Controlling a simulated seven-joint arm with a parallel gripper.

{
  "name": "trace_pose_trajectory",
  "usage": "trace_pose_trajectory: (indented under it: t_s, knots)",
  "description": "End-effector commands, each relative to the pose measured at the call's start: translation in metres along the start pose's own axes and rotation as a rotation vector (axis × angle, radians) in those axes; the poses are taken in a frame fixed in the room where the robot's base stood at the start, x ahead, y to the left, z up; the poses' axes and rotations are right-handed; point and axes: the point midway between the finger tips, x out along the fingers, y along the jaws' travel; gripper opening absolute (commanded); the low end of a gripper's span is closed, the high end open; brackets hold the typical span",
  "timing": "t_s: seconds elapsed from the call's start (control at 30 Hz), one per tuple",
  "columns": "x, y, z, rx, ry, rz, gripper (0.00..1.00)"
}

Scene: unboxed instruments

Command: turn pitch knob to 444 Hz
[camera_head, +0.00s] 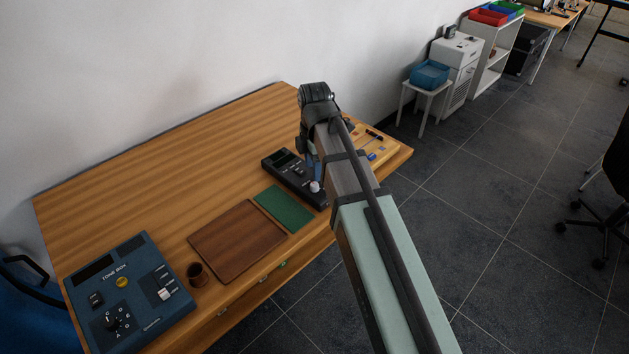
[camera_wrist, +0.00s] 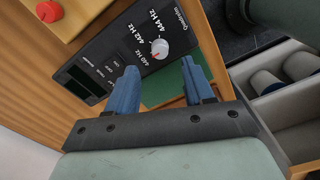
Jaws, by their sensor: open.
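The dark tuner box (camera_head: 286,170) lies on the wooden desk, and its front face shows in the wrist view (camera_wrist: 105,50). Its pale pitch knob (camera_wrist: 159,49) has a small red mark and is ringed by the labels 440 Hz, 442 Hz and 444 Hz. I cannot tell exactly which label the mark points to. The knob also shows in the head view (camera_head: 315,187). My gripper (camera_wrist: 160,66) is open, its two blue fingers apart over the box's knob end. The knob appears between and just beyond the fingertips; I see no contact.
A green mat (camera_head: 284,208), a brown board (camera_head: 237,242), a brown cup (camera_head: 197,274) and a blue tone box (camera_head: 130,290) lie to the left on the desk. The desk's back left is clear.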

Motion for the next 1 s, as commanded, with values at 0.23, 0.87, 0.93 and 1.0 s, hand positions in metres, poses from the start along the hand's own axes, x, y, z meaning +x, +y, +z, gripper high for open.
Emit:
trace_pose_trajectory:
  t_s: [0.23,0.87,0.93,1.0]
  knots:
    - [0.034,-0.001,0.0,0.0,0.0,-0.002,0.52]
    - [0.061,0.0,0.0,0.001,0.0,0.0,0.52]
    - [0.061,0.0,0.0,0.001,0.0,0.0,0.52]
    - [0.061,0.0,0.0,0.001,0.0,0.0,0.46]
